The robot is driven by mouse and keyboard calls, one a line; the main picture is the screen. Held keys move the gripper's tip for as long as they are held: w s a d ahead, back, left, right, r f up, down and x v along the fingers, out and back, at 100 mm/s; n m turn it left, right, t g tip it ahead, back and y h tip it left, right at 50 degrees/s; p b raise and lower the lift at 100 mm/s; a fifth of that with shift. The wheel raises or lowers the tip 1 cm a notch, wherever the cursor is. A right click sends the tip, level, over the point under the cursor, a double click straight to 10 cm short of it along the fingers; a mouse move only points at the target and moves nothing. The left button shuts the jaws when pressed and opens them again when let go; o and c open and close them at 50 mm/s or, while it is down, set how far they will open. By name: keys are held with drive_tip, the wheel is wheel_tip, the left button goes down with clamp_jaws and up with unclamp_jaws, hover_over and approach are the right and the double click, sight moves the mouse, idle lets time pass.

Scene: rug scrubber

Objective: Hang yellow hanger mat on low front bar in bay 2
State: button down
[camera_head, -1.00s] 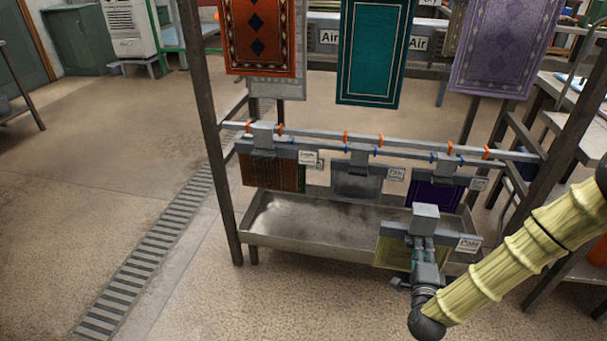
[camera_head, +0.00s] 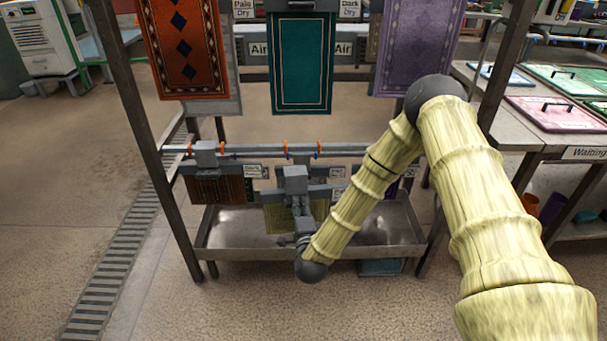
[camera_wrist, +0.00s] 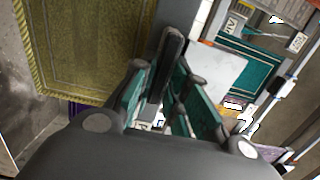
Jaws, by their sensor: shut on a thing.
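The yellow hanger mat (camera_head: 279,219) hangs upright below its grey hanger in front of the rack, left of the trough's middle. My gripper (camera_head: 301,222) is shut on the hanger's grey block (camera_head: 295,181). The mat's yellow patterned face also shows at upper left in the wrist view (camera_wrist: 80,50), beside my gripper's fingers (camera_wrist: 165,85). The low bars (camera_head: 255,150) with orange and blue markers run behind the hanger. The held hanger appears in front of the bars' middle section; I cannot tell whether it touches them.
A brown striped mat (camera_head: 210,190) hangs low at left. A purple mat (camera_head: 391,189) hangs low at right, mostly hidden by my arm. A metal trough (camera_head: 235,248) lies below. Orange (camera_head: 187,50), teal (camera_head: 302,65) and lavender (camera_head: 415,50) rugs hang above. Floor at left is clear.

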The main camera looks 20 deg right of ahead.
sight(306, 185)
drive_tip(key=shift+m+h, duration=0.5)
drive_tip(key=shift+h, duration=0.3)
drive_tip(key=r+p, duration=0.1)
drive_tip(key=w+d+r+p, duration=0.1)
drive_tip(key=r, duration=0.1)
drive_tip(key=w+d+r+p, duration=0.1)
drive_tip(key=r, duration=0.1)
drive_tip(key=shift+w+d+r+g+p, duration=0.25)
drive_tip(key=shift+w+r+g+p, duration=0.05)
drive_tip(key=shift+w+r+p, duration=0.1)
drive_tip(key=w+d+f+b, duration=0.2)
drive_tip(key=w+f+b, duration=0.1)
drive_tip(key=w, duration=0.5)
drive_tip(key=shift+w+d, duration=0.25)
drive_tip(key=shift+w, duration=0.05)
drive_tip(key=shift+f, duration=0.1)
